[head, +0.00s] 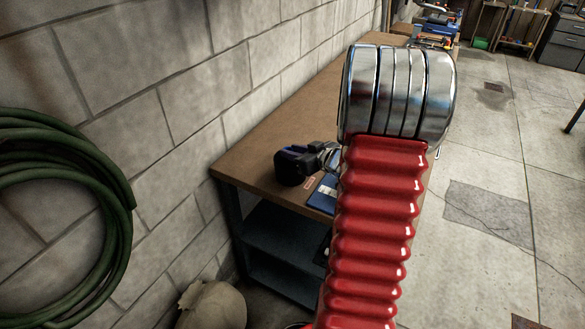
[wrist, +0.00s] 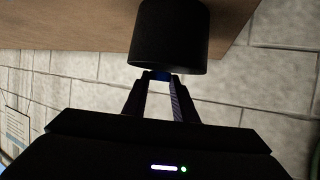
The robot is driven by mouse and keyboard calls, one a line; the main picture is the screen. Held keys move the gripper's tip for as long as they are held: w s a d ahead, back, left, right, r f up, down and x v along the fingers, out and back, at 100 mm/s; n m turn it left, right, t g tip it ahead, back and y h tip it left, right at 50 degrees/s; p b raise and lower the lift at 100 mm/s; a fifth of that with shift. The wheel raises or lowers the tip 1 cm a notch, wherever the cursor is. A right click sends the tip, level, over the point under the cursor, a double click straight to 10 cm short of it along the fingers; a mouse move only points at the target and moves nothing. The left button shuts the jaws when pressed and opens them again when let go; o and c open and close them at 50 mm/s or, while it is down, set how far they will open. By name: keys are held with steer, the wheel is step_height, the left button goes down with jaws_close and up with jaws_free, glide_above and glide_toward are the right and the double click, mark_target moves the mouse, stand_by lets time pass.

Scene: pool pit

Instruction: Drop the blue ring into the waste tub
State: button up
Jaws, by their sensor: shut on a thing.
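A black cylindrical tub (wrist: 168,38) fills the top middle of the wrist view, against the brown bench; I take it for the waste tub. In the head view it shows as a dark rounded shape (head: 293,166) on the bench. My gripper (wrist: 160,78) points at its rim end, and its two fingers converge on a small blue piece, the blue ring (wrist: 158,75). Only a sliver of the ring shows, close to the rim; I cannot tell whether it is over the opening. In the head view my arm partly hides the gripper.
The wooden bench (head: 262,150) runs along the block wall (head: 150,90). A flat blue item (head: 325,195) lies near its front edge. A coiled green hose (head: 110,200) hangs at left, and a pale sack (head: 212,305) stands below. The concrete floor (head: 480,160) at right is open.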

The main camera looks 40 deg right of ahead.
steer(key=shift+f, duration=0.1)
steer(key=o, duration=1.1)
step_height(320, 180, up, 10)
steer(key=shift+f, duration=0.1)
stand_by(1.0)
